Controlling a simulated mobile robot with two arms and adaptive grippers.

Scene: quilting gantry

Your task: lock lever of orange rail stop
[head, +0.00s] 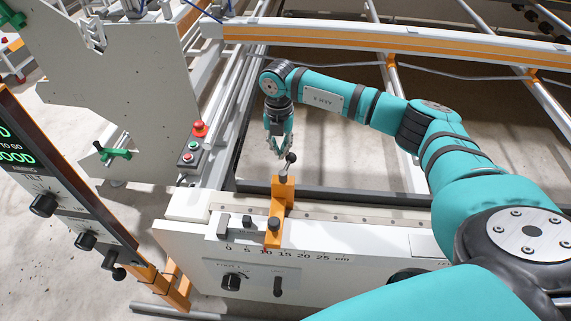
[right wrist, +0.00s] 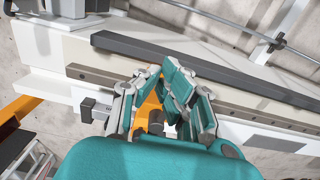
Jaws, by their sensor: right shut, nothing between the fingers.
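The orange rail stop (head: 281,203) sits on the white rail of the gantry near its scale, around the 10 to 15 cm marks. Its lock lever (head: 288,164) rises from the top, with a metal shaft and a dark ball at the end, leaning slightly right. A dark knob (head: 274,224) is on the stop's front. My right gripper (head: 279,148) points down just above and left of the lever's ball; its fingers look shut and empty. I cannot tell if they touch the lever. In the right wrist view, part of the orange stop (right wrist: 150,112) shows between the fingers. My left gripper is out of view.
A grey slider block (head: 235,222) is left of the stop. A control box with a red button (head: 198,129) stands behind left. A display panel (head: 45,185) is at far left. A knob and switch (head: 235,281) are on the rail's front. The rail right of the stop is clear.

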